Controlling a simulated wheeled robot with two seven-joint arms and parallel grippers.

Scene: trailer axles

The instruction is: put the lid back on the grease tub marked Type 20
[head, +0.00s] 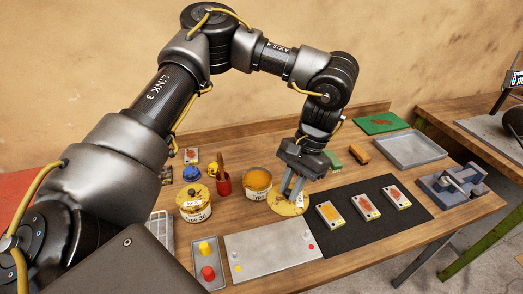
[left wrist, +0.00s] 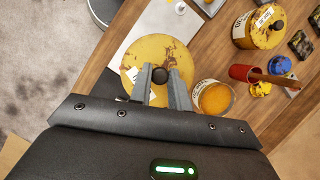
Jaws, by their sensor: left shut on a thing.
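My left gripper (head: 291,190) is shut on the black knob of a round yellow lid (head: 286,207) with rusty patches. The fingers stand either side of the knob in the left wrist view (left wrist: 160,76), with the lid (left wrist: 135,72) below them. The lid is just right of an open tub (head: 257,182) of orange grease; whether it touches the table is unclear. The open tub's label starts with "Type"; its number is hard to read. It also shows in the left wrist view (left wrist: 213,97). My right gripper is not in view.
A red cup (head: 223,184) with a handle sticking out stands between and behind the tubs. A grey plate (head: 268,252) lies in front, a black mat (head: 370,232) with several small blocks to the right. An empty tray (head: 410,149) and a vise (head: 455,185) are farther right.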

